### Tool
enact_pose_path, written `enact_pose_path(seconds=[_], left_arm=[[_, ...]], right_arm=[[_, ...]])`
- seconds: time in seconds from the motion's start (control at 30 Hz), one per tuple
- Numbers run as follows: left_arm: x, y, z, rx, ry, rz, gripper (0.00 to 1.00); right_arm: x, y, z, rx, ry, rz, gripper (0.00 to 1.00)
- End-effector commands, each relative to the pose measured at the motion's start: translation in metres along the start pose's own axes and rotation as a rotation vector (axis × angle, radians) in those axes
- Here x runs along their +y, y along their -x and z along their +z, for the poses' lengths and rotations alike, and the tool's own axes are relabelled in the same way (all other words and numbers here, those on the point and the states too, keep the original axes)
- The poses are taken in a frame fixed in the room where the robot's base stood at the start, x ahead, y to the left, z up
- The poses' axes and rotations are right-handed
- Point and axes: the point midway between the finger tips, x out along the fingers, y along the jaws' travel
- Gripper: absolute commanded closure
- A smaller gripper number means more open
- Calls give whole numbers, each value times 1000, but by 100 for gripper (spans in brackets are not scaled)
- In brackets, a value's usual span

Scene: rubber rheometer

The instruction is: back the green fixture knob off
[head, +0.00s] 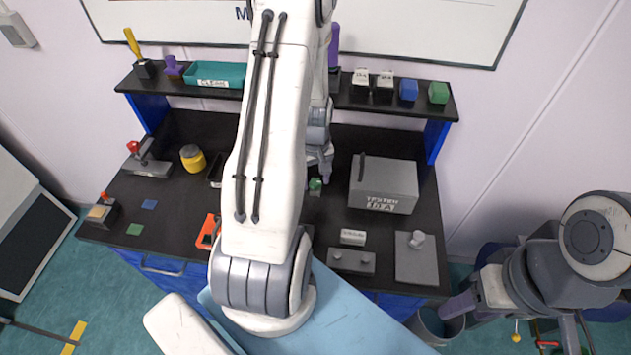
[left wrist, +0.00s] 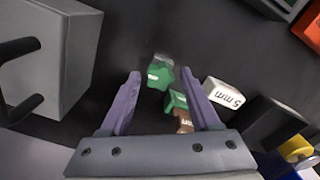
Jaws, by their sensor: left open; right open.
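The green fixture knob (head: 315,184) shows in the head view just below my left gripper (head: 319,160), partly hidden by my left arm. In the left wrist view the green knob (left wrist: 158,72) lies between and slightly beyond the tips of my open left gripper (left wrist: 162,76), with no visible contact. A second green part (left wrist: 176,102) with a brown piece (left wrist: 183,122) sits nearer the palm, close to the finger on the right. My right gripper (head: 462,304) is at the lower right, off the bench, over a grey bin, and holds nothing visible.
The grey tester box (head: 383,185) stands right of the knob; it also shows in the left wrist view (left wrist: 48,55). A white 5 mm block (left wrist: 223,92) lies beside my left finger.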

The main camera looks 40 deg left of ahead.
Motion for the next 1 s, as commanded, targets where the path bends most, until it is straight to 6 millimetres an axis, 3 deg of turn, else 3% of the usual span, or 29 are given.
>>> enact_pose_path(seconds=[0.03,0.2,0.37,0.7,1.0], left_arm=[[0,0,0,0,1,0,37],[0,0,0,0,2,0,100],[0,0,0,-1,33,0,100],[0,0,0,-1,393,-1,100],[0,0,0,-1,411,-1,100]], right_arm=[[0,0,0,0,0,0,50],[0,0,0,0,0,0,50],[0,0,0,0,0,0,50],[0,2,0,0,0,0,50],[0,2,0,0,0,0,50]])
